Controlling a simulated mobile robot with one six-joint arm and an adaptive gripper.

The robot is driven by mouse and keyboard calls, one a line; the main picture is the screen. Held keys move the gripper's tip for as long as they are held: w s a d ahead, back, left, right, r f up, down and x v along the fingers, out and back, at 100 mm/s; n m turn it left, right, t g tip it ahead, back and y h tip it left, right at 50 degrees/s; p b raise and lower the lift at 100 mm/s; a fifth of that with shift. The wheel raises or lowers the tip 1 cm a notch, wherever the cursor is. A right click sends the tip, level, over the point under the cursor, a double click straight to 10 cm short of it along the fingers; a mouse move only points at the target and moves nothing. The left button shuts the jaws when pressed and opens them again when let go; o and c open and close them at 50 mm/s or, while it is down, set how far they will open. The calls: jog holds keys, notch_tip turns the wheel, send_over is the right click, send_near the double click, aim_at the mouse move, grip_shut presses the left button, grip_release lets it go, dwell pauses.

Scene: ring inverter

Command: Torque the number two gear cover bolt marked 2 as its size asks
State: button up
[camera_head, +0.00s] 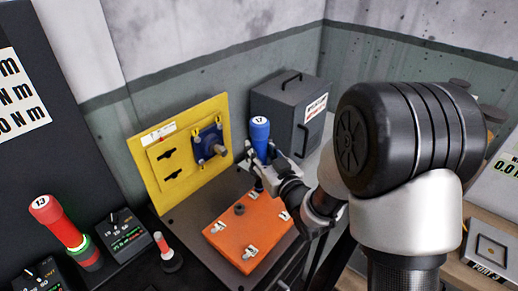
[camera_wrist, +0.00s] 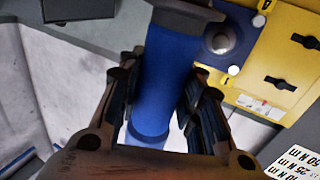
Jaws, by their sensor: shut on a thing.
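My gripper (camera_head: 262,160) is shut on a blue torque tool (camera_head: 260,133) with a white cap label that seems to read 17. The tool is held roughly upright, its thin dark lower end just behind the orange gear cover. The wrist view shows the blue handle (camera_wrist: 160,90) between both fingers (camera_wrist: 158,105). The orange gear cover (camera_head: 228,243) lies on the dark bench, in front of and below my gripper. It carries several white number tags; the digits are too small to read, so bolt 2 cannot be told apart. A dark round piece (camera_head: 239,209) stands on the cover.
A red tool marked 13 (camera_head: 55,218) stands at left near two dark dial boxes (camera_head: 125,235). A small red-tipped tool (camera_head: 162,243) stands by them. A yellow panel (camera_head: 180,190) with a blue unit (camera_head: 208,143) and a grey cabinet (camera_head: 285,105) stand behind.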

aim_at(264, 144)
jog(key=shift+f, duration=0.85)
dwell(1.6)
jog(key=shift+r, duration=0.15)
jog(key=shift+r+p, duration=1.3)
jog(key=shift+r, duration=1.3)
jog(key=shift+d, duration=0.1)
